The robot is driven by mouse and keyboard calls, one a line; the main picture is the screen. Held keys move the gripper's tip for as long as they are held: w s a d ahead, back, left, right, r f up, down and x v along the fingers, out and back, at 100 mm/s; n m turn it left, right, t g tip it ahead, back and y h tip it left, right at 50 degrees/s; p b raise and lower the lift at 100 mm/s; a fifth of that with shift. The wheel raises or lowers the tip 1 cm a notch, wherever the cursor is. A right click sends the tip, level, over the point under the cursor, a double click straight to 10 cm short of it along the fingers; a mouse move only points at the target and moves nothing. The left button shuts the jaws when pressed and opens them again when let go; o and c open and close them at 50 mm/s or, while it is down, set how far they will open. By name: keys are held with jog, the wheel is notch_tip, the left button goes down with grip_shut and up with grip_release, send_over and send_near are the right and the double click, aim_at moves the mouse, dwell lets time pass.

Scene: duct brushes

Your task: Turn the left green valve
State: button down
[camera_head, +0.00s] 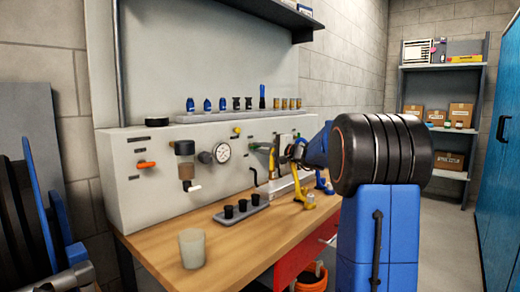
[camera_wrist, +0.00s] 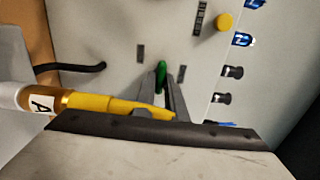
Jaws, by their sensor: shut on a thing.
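The green valve handle (camera_wrist: 161,74) stands out from the pale panel in the wrist view. My gripper (camera_wrist: 161,88) has its two grey fingers on either side of the handle and is shut on it. Only the handle's upper part shows between the fingers; its stem is hidden. No second green valve shows in the wrist view. In the head view, my arm's dark and blue links cover part of the panel's right side, and the valve is too small there to tell its angle.
A yellow pipe labelled A (camera_wrist: 100,104) lies close to my gripper. The pale panel (camera_head: 130,185) also carries a round gauge (camera_head: 221,152) and an orange lever (camera_head: 146,164). A cup (camera_head: 192,248) and a grey holder (camera_head: 240,214) with black pieces stand on the wooden bench.

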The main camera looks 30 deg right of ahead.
jog(key=shift+f, duration=0.1)
jog(key=c, duration=1.8)
grip_release()
jog(key=shift+d, duration=0.1)
jog(key=v, duration=1.7)
jog(key=shift+s, duration=0.2)
